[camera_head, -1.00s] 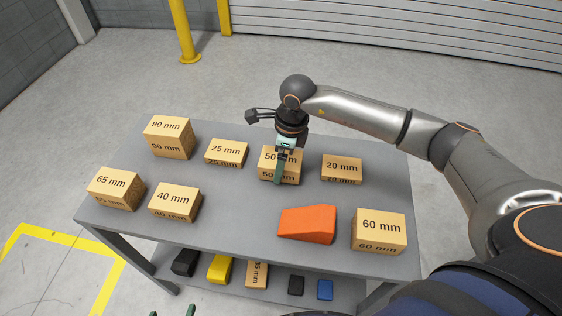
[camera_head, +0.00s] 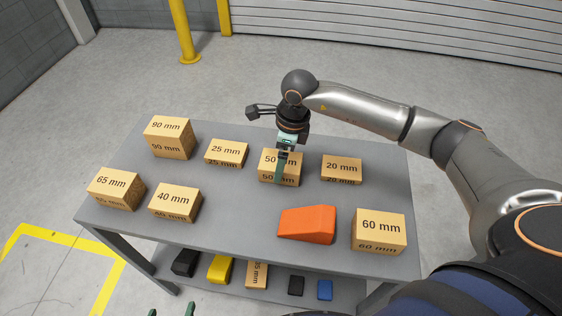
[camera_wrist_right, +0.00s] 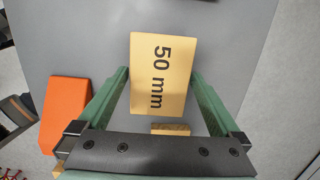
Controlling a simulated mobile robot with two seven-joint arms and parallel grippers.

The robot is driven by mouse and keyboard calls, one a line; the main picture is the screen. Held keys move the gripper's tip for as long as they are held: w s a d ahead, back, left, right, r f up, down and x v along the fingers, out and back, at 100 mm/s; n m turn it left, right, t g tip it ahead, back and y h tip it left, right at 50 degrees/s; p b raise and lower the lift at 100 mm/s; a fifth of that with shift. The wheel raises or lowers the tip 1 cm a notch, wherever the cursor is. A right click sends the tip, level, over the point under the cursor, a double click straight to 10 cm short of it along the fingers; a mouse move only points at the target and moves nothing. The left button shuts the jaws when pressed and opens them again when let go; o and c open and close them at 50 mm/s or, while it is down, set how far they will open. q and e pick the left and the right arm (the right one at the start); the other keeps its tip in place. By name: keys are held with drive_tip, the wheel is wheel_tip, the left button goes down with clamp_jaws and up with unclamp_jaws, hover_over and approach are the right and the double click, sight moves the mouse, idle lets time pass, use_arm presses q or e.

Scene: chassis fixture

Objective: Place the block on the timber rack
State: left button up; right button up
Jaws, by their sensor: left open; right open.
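The 50 mm timber block (camera_head: 268,165) stands on the top of a grey two-level table (camera_head: 240,215), in the back row. In the right wrist view the block (camera_wrist_right: 163,75) lies between the fingers of my right gripper (camera_wrist_right: 160,72). The right gripper (camera_head: 282,165) points down at the block in the head view, one finger in front of its near face. It is open, and contact is unclear. My left gripper (camera_head: 170,311) shows only as green fingertips at the bottom edge, apart and empty. I cannot identify a separate timber rack.
On the tabletop are several other labelled blocks, including the 25 mm (camera_head: 226,150), 20 mm (camera_head: 342,167) and 60 mm (camera_head: 379,228) ones. An orange wedge-like piece (camera_head: 308,223) lies in front. The lower shelf holds dark, yellow (camera_head: 219,268), timber and blue (camera_head: 325,289) pieces.

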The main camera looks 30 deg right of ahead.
sight(289, 162)
wheel_tip(289, 162, up, 10)
drive_tip(key=s+d, duration=0.1)
drive_tip(key=shift+d, duration=0.1)
idle(0.3)
